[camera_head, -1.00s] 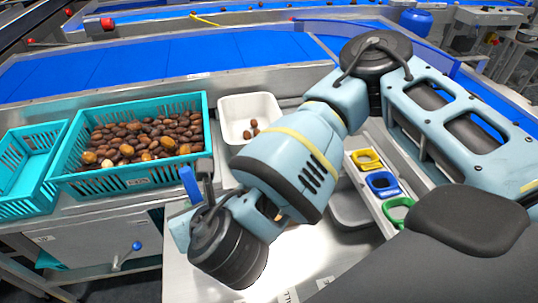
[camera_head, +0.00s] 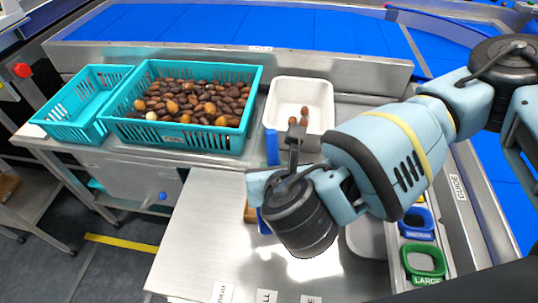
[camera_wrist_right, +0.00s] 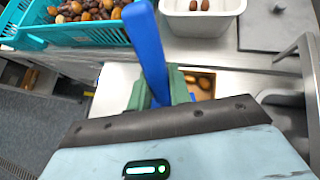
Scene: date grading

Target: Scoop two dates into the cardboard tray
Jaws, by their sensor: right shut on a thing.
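My right gripper (camera_head: 268,186) is shut on a blue scoop (camera_head: 271,148); its long blue handle also shows in the right wrist view (camera_wrist_right: 148,45). The scoop's working end is hidden. The brown cardboard tray (camera_head: 249,213) lies on the steel table, mostly behind my gripper. In the right wrist view the cardboard tray (camera_wrist_right: 208,93) shows beyond the gripper with dark dates (camera_wrist_right: 204,82) in it; I cannot tell how many. Many dates (camera_head: 195,100) fill the teal crate (camera_head: 180,138). My left gripper is not in view.
A white tub (camera_head: 283,92) with a few dates stands right of the teal crate. An empty teal basket (camera_head: 75,130) is at the left. A green ring marked LARGE (camera_head: 424,262) and a grey bin (camera_head: 368,240) lie at the right. The table's front left is clear.

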